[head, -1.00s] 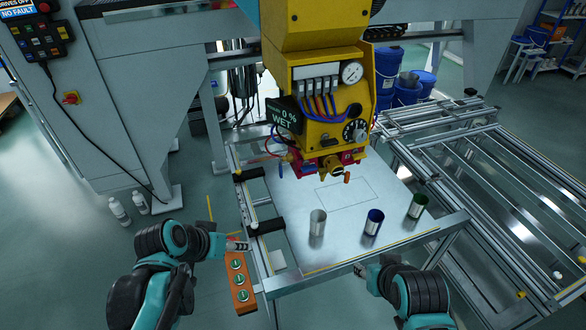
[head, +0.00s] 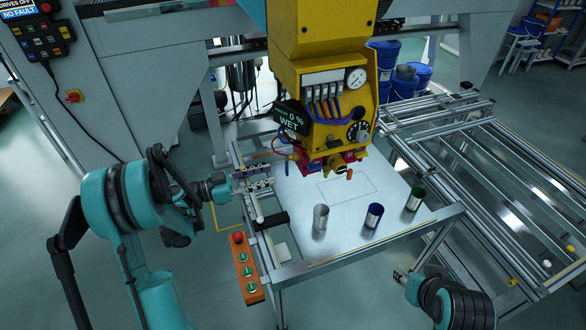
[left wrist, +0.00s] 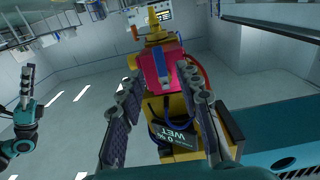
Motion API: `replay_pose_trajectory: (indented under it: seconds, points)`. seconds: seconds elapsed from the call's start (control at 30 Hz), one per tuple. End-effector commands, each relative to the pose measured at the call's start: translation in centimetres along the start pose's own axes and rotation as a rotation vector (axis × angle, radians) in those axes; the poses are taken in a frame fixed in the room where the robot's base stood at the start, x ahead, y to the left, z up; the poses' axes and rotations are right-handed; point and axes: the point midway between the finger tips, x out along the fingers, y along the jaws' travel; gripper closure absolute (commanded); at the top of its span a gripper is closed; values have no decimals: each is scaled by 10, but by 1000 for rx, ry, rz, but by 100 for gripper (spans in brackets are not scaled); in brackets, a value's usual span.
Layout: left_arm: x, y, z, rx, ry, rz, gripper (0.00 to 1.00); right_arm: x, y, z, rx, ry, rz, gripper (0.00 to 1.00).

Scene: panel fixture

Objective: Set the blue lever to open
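The blue lever (left wrist: 164,78) shows in the left wrist view against a red block (left wrist: 176,66) on the yellow machine head. It lies in the gap between the two fingers of my left gripper (left wrist: 163,84), which is open. The fingers appear apart from the lever. In the head view the lever (head: 287,166) is a small blue piece hanging left of the red part. My left gripper (head: 267,177) points at it from the left. My right gripper (head: 401,276) is low at the right of the table, small, and its finger gap is unclear.
The yellow machine head (head: 322,90) has a gauge, hoses and a display reading WET. Three cans, grey (head: 320,218), blue (head: 373,215) and green (head: 415,199), stand on the metal table (head: 300,195). An orange button box (head: 246,268) is at the table's left edge.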

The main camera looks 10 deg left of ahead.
Motion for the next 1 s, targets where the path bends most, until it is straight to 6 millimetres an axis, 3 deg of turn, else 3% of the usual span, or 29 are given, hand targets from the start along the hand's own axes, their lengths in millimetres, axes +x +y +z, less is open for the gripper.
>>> replay_pose_trajectory:
  seconds: [0.4, 0.8, 0.93, 1.0]
  points:
    - [64, 1, 2, -3, -2, 3, 66, 10, 0, 8, 0, 0, 0, 60]
    - [73, 0, 0, -3, -2, 0, 66, 11, 0, 8, 0, 0, 0, 60]
    - [73, 0, 0, -3, -2, 0, 100, 11, 0, 8, 0, 0, 0, 60]
    - [73, 0, 0, -3, -2, 0, 100, 11, 0, 8, 0, 0, 0, 60]
